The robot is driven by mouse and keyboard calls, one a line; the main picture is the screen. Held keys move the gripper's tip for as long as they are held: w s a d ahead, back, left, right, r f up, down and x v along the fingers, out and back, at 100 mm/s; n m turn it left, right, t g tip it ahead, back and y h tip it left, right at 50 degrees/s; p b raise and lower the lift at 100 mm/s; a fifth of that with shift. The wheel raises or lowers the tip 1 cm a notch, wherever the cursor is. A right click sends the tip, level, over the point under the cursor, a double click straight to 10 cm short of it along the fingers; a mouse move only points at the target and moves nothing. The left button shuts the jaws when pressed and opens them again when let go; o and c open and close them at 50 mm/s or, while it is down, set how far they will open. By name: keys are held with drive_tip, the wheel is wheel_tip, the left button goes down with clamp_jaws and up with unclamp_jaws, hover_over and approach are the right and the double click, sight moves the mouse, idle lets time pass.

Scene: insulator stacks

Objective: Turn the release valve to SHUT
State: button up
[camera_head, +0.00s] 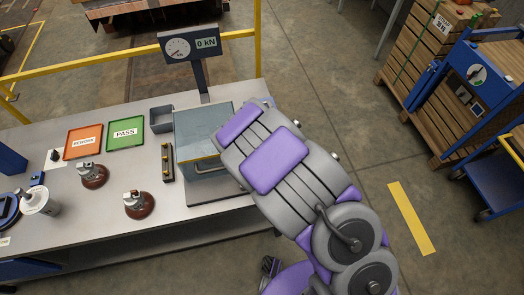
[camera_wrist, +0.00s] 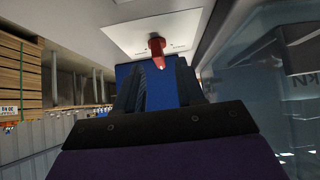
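In the wrist view a red lever (camera_wrist: 157,52), which looks like the release valve's handle, sticks out from a white plate (camera_wrist: 150,22). Its near end points toward my gripper (camera_wrist: 160,72). The two dark fingers are apart, one on each side of the lever's end; I cannot tell whether either touches it. No OPEN or SHUT marking is readable. In the head view my purple and grey arm covers the right end of the bench, hiding the valve and my gripper.
A grey-blue box with a handle (camera_head: 204,150) stands left of my arm, below a gauge reading 0 kN (camera_head: 190,46). An orange tray (camera_head: 84,141), a green PASS tray (camera_head: 126,134) and brown insulators (camera_head: 139,205) lie on the bench (camera_head: 90,226). A blue cart (camera_head: 470,85) stands right.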

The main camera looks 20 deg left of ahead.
drive_tip(key=shift+x, duration=1.55)
drive_tip(key=shift+c, duration=0.4)
clamp_jaws()
